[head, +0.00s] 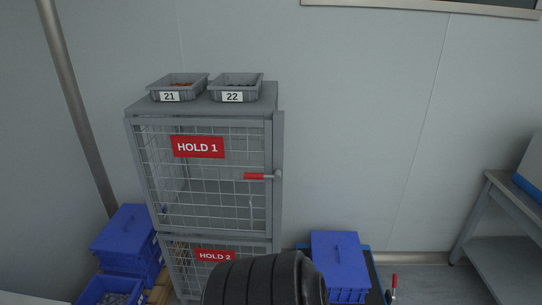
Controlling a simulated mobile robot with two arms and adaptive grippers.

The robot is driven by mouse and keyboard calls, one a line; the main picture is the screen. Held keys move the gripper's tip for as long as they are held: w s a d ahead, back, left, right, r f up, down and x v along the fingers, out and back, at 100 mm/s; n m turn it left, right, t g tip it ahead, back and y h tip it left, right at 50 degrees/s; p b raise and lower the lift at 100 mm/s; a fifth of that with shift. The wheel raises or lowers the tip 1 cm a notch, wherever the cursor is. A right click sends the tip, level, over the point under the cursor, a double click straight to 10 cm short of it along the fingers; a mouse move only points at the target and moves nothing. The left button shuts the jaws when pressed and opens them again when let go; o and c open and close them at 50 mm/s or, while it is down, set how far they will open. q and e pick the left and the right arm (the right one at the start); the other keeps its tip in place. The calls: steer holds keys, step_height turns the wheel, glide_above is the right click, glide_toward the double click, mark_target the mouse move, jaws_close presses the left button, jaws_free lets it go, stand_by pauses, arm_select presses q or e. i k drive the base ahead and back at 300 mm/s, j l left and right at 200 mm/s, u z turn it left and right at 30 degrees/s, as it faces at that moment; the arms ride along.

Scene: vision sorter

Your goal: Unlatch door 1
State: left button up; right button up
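Door 1 is the wire-mesh door (205,205) with the red "HOLD 1" sign (197,147), in the upper part of a grey cage cabinet (200,103). Its latch has a red handle (254,176) that lies level at the door's right edge, meeting a grey post (279,150). The door looks closed. Neither of my grippers shows in the head view. A black ribbed part, likely mine, covers the bottom middle and hides much of the lower door.
Grey bins 21 (178,87) and 22 (235,88) stand on the cabinet. A lower door has a "HOLD 2" sign (214,254). Blue crates stand left (127,240) and right (340,262). A grey bench (505,200) is at far right. A pole (78,110) stands left.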

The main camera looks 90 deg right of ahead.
mark_target(277, 175)
steer(key=z, duration=3.35)
steer(key=j+z, duration=0.15)
steer(key=z, duration=0.3)
steer(key=j+z, duration=0.2)
steer(key=z, duration=0.2)
steer(key=k+j+z, duration=0.1)
steer(key=z, duration=0.35)
